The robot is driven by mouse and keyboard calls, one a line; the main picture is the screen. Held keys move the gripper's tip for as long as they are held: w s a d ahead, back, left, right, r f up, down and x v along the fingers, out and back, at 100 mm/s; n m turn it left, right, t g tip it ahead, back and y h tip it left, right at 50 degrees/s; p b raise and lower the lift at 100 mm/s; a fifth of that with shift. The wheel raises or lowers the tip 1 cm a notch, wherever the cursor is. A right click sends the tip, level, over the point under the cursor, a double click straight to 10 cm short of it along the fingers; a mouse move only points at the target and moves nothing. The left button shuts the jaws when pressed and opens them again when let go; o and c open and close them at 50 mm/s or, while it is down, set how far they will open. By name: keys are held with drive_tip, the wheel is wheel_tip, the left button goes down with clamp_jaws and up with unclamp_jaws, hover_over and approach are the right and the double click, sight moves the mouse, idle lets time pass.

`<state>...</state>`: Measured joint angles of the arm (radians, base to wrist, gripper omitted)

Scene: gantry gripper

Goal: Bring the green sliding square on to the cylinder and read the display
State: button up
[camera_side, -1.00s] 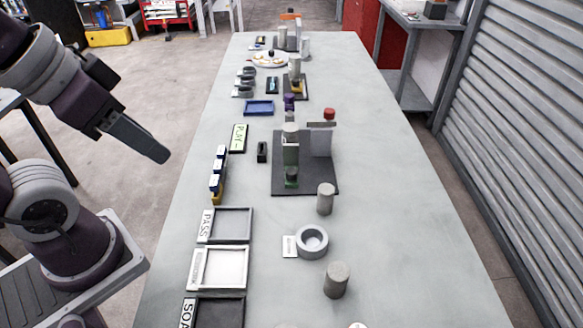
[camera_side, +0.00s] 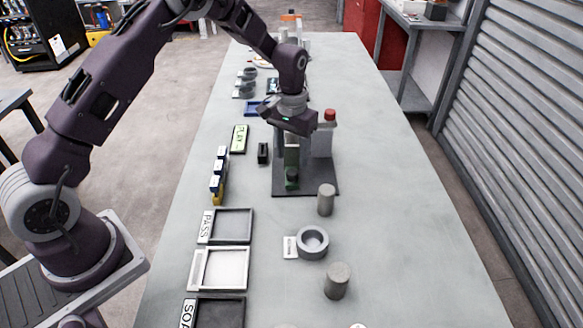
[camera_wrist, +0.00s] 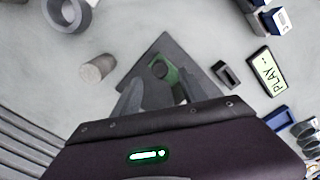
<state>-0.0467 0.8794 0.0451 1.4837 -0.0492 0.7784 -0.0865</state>
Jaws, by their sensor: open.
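The green sliding piece (camera_side: 291,183) is low on the gauge stand, whose dark base plate (camera_side: 318,186) lies mid-table. In the wrist view the green piece (camera_wrist: 172,76) lies beside a dark round part, between my finger tips. My gripper (camera_side: 291,135) is over the stand, pointing down, with open jaws (camera_wrist: 157,90); I cannot tell whether a finger touches the piece. A grey cylinder (camera_side: 326,199) stands upright just off the plate's front right corner, and it also shows in the wrist view (camera_wrist: 97,68). The display (camera_side: 239,139) faces up, left of the stand, and seems to read "PLAY" with dashes.
A red knob (camera_side: 329,114) tops the stand's grey upright (camera_side: 322,143). A small black block (camera_side: 262,153) lies left of the plate. A grey ring (camera_side: 312,243), another cylinder (camera_side: 337,281) and trays (camera_side: 204,225) are nearer the front. The table's right side is clear.

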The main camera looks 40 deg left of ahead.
sight(292, 172)
wheel_tip(292, 172, down, 5)
drive_tip(key=shift+f, duration=0.1)
drive_tip(key=shift+c, duration=0.4)
clamp_jaws()
idle(1.0)
